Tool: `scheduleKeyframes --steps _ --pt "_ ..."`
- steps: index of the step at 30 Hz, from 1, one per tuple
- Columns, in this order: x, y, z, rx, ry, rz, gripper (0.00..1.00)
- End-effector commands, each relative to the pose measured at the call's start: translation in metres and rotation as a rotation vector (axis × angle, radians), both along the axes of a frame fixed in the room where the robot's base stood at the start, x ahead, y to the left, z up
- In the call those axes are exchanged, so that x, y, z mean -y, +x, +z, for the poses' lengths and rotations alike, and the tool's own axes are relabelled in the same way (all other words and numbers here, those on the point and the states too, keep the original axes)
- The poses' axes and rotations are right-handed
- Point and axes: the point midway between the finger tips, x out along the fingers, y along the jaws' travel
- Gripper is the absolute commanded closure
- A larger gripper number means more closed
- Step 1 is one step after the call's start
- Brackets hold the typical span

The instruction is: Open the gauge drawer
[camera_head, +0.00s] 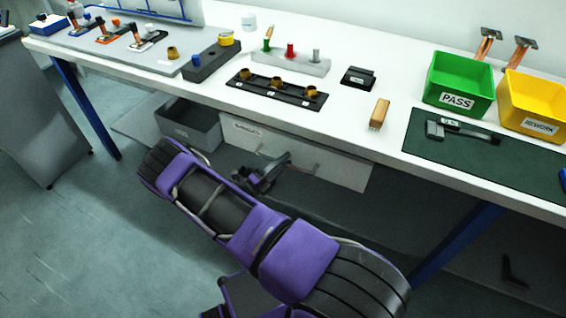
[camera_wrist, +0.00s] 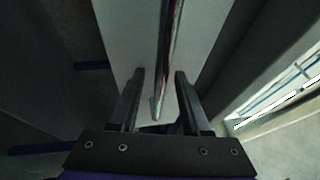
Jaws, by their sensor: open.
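The gauge drawer (camera_head: 342,172) is a white-fronted drawer under the workbench, with a label (camera_head: 246,129) at its upper left. It looks shut. A thin bar handle (camera_head: 303,168) shows on its front, partly hidden by my gripper. My gripper (camera_head: 280,163) is in front of the drawer at the handle. In the wrist view my gripper (camera_wrist: 158,85) is open, with a finger on each side of the bar handle (camera_wrist: 168,60). The pale drawer front (camera_wrist: 207,35) lies beyond. I see gaps beside the bar; contact is not clear.
The white workbench (camera_head: 350,110) overhangs the drawer. A grey open bin (camera_head: 190,130) sits left of the drawer. Blue bench legs (camera_head: 90,110) stand at the sides. A green PASS bin (camera_head: 460,80) and a yellow bin (camera_head: 530,100) stand on top.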

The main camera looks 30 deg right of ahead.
Motion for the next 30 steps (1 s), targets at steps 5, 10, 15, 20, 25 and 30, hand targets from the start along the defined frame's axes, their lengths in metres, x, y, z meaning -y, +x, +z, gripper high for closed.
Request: scheduleKeyframes --steps 5,10,15,20,25,30 --pt "-0.0001 0.0 -0.0001 0.0 0.0 0.0 0.53" --pt "-0.0003 0.0 -0.0001 0.0 0.0 0.0 0.82" --pt "-0.0004 0.0 -0.0002 0.0 0.0 0.0 1.0" --pt "-0.0005 0.0 -0.0002 0.0 0.0 0.0 1.0" --pt "-0.0006 0.0001 -0.0002 0.0 0.0 0.0 1.0" --pt "-0.0007 0.0 -0.0002 0.0 0.001 0.0 1.0"
